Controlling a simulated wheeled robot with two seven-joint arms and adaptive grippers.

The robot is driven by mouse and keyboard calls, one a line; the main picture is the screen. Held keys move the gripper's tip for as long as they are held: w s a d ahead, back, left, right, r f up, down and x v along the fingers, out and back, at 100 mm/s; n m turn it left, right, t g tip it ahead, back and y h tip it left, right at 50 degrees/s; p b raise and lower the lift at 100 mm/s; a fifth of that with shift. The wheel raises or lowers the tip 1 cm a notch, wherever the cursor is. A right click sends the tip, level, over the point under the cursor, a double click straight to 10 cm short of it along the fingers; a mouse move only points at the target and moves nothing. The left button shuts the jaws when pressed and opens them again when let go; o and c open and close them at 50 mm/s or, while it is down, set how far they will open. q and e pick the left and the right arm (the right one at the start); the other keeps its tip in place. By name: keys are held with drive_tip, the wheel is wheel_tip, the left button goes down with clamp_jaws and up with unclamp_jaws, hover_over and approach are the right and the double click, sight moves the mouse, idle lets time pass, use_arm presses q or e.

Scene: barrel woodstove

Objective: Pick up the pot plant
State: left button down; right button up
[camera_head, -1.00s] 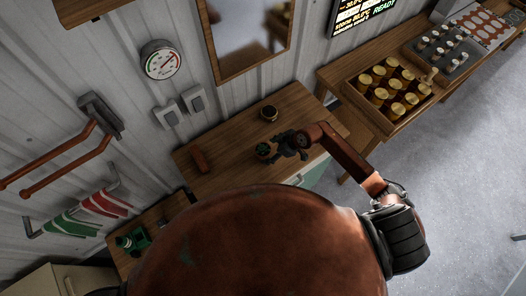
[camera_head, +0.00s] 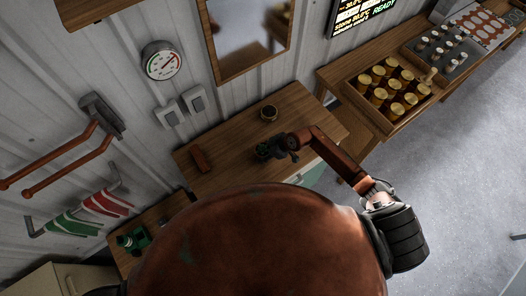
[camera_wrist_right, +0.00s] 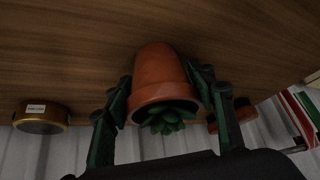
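The pot plant is a small terracotta pot with a green succulent. It stands on the wooden table (camera_head: 228,158) in the head view, where my right gripper (camera_head: 270,150) mostly covers it. In the right wrist view the pot plant (camera_wrist_right: 160,82) sits between the two dark fingers of my right gripper (camera_wrist_right: 160,85), one on each side close to the rim. The fingers are spread around the pot, and I cannot make out firm contact. My left gripper is not in view.
A round container (camera_head: 268,113) stands behind the pot plant, and a reddish-brown object (camera_head: 199,160) lies to its left. A crate of gold-lidded jars (camera_head: 347,91) is on the bench to the right. A mirror (camera_head: 249,35) hangs on the wall behind.

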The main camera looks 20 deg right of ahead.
drive_tip(key=c, duration=0.8)
drive_tip(key=shift+c, duration=0.2)
drive_tip(key=shift+r, duration=0.1)
